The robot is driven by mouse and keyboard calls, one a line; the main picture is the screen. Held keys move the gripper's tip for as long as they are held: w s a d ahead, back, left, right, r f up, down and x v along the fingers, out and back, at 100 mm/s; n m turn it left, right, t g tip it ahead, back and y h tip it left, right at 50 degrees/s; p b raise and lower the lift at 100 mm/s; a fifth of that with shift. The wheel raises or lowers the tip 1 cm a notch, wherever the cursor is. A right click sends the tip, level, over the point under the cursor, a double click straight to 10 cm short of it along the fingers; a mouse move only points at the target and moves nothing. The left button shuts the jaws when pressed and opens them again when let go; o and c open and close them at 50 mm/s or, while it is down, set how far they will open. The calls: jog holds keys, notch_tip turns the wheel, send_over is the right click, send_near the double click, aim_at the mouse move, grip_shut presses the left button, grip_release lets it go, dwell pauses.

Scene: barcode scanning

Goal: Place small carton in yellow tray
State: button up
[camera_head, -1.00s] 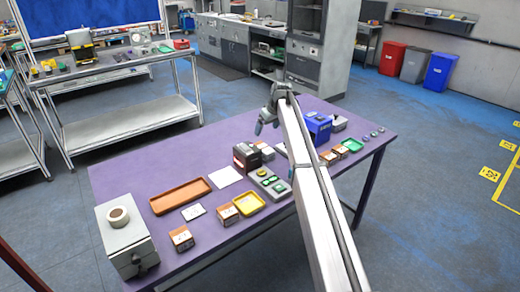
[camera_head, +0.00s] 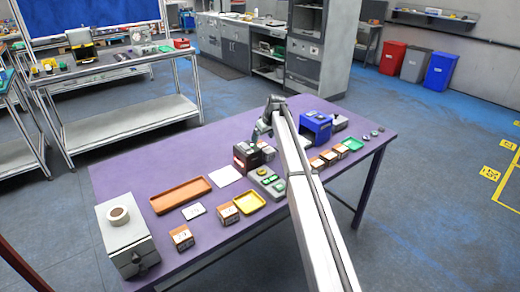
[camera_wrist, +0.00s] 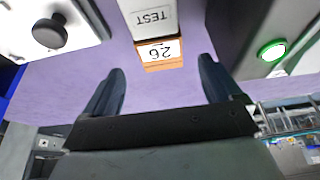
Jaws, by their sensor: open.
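My gripper (camera_head: 258,133) is open and empty, pointing down over the middle of the table behind the dark scanner box. In the wrist view its two fingers (camera_wrist: 160,85) stand apart. A small carton (camera_wrist: 162,52) with an orange-brown side, a "26" label and a white top marked "TEST" lies just beyond the fingertips, roughly between them, and is not gripped. In the head view the arm and scanner hide most of that spot. The yellow tray (camera_head: 250,203) sits empty near the front edge. One small carton (camera_head: 228,213) stands at its left, another (camera_head: 182,237) farther front-left.
The dark scanner box (camera_head: 246,158) and a grey button panel (camera_head: 267,182) stand close to my gripper. A brown tray (camera_head: 180,194), white sheet (camera_head: 228,177) and grey box (camera_head: 127,242) are at left. A blue box (camera_head: 316,127), several cartons and a green tray (camera_head: 351,144) are at right.

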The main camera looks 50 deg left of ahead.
aim_at(260, 144)
jog(key=x, duration=0.4)
jog(key=shift+s+a+f, duration=0.1)
jog(key=shift+a+f, duration=0.15)
jog(key=shift+f, duration=0.1)
jog(key=c, duration=1.2)
jog(key=shift+c, duration=0.7)
jog(key=shift+r, duration=0.15)
